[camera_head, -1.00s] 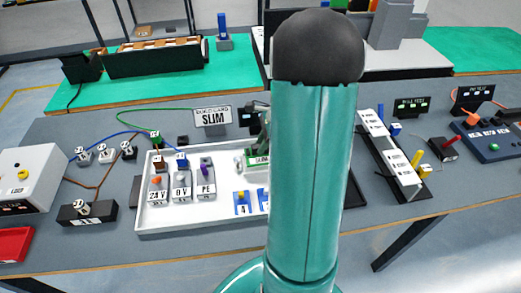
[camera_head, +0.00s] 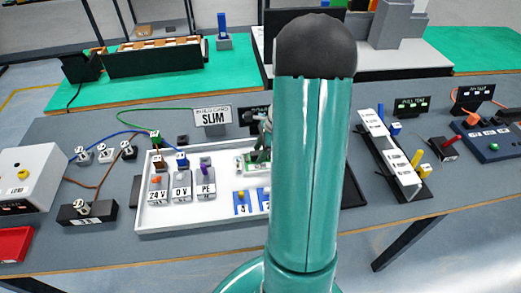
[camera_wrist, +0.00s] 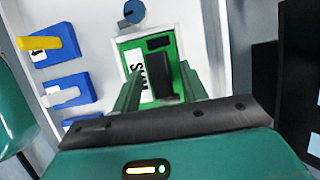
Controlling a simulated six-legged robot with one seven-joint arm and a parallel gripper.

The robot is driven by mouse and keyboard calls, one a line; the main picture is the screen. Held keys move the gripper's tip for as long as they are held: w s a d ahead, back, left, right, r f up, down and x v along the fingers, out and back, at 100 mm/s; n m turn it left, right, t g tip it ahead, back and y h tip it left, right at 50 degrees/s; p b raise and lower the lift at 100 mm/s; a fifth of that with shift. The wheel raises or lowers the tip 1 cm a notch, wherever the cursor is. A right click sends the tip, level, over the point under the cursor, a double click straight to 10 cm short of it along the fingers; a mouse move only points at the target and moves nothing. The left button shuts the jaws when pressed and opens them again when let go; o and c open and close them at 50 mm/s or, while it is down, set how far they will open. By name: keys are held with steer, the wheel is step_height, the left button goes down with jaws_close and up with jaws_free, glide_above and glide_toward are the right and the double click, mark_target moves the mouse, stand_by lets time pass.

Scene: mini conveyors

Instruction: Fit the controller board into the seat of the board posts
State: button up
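The controller board (camera_wrist: 125,47) is green with a white label and a black raised block (camera_wrist: 160,76). In the head view the board (camera_head: 247,162) is in the white tray, partly behind my arm. In the wrist view it lies within a pale border; I cannot tell the board posts apart or whether the board is level in them. My gripper (camera_wrist: 160,70) is over the board, with one green finger on each side of the black block. The fingers stand apart, with a gap showing beside the block. My gripper (camera_head: 260,152) is partly hidden in the head view.
The white tray (camera_head: 220,219) also holds grey terminal blocks (camera_head: 182,183) and blue blocks (camera_wrist: 58,45) left of my gripper. A blue round knob (camera_wrist: 134,12) is just beyond the board. The tray wall (camera_wrist: 214,45) is close on the right.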

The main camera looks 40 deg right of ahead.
steer(key=v, duration=1.2)
steer(key=a+r+n+h, duration=0.1)
steer(key=a+r+n, duration=0.45)
steer(key=a, duration=0.35)
steer(key=a+r+n+h, duration=0.1)
steer(key=a+r+n, duration=0.4)
steer(key=a, duration=0.4)
steer(key=s+a+r+n+t+h, duration=0.1)
steer(key=s+a+r+n+t, duration=0.2)
steer(key=s+a+n, duration=0.6)
steer(key=a+n, duration=0.5)
steer(key=shift+h, duration=0.3)
steer(key=shift+d, duration=0.25)
